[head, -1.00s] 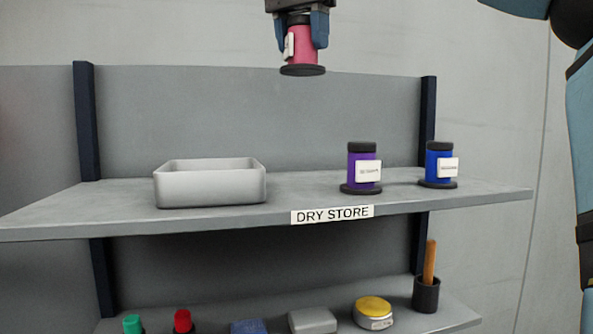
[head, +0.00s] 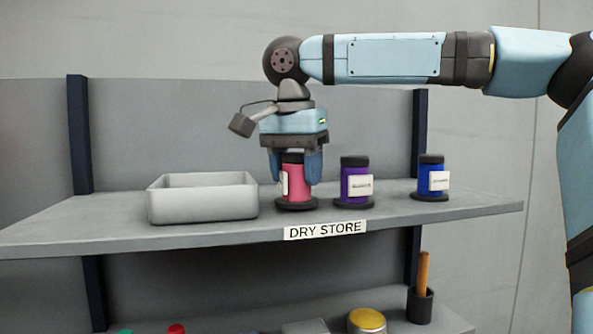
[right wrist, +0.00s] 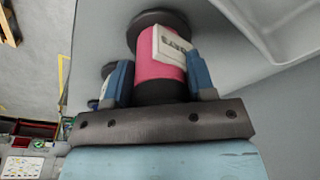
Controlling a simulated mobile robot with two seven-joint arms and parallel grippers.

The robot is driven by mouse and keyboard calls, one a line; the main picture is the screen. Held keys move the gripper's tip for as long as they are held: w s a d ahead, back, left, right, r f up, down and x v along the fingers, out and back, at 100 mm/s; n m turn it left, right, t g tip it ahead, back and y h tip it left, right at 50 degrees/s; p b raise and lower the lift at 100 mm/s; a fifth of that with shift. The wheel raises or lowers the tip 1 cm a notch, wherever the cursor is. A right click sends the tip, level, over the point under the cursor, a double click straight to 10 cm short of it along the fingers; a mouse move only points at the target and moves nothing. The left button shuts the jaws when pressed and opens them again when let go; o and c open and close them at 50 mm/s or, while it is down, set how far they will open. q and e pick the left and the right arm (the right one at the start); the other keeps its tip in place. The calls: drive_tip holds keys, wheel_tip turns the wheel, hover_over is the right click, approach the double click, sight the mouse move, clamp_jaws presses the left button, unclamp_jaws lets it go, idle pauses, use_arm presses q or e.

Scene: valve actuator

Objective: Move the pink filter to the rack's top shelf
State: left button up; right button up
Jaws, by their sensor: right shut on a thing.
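The pink filter (head: 295,181) has a black cap, a black base and a white label. It stands upright at the top shelf (head: 110,233), between the grey bin and the purple filter. Its base appears to be on the shelf surface or very close to it. My right gripper (head: 296,170) comes down from above and is shut on the pink filter, a finger on each side. In the right wrist view the pink filter (right wrist: 158,62) sits between the two fingers. My left gripper is not in view.
A grey bin (head: 202,204) stands left of the pink filter. A purple filter (head: 355,184) stands close on the right, and a blue filter (head: 430,180) farther right. A DRY STORE label (head: 325,230) is on the shelf's front edge. The lower shelf holds several items.

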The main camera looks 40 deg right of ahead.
drive_tip(key=shift+w+d+f, duration=0.1)
drive_tip(key=shift+d+f, duration=0.05)
drive_tip(key=shift+f, duration=0.2)
drive_tip(key=o, duration=1)
drive_tip(key=shift+c, duration=0.2)
drive_tip(key=r, duration=0.4)
drive_tip(key=a+r, duration=0.1)
drive_tip(key=r, duration=0.3)
drive_tip(key=a+r+b, duration=0.1)
drive_tip(key=r, duration=0.3)
drive_tip(key=shift+s, duration=0.35)
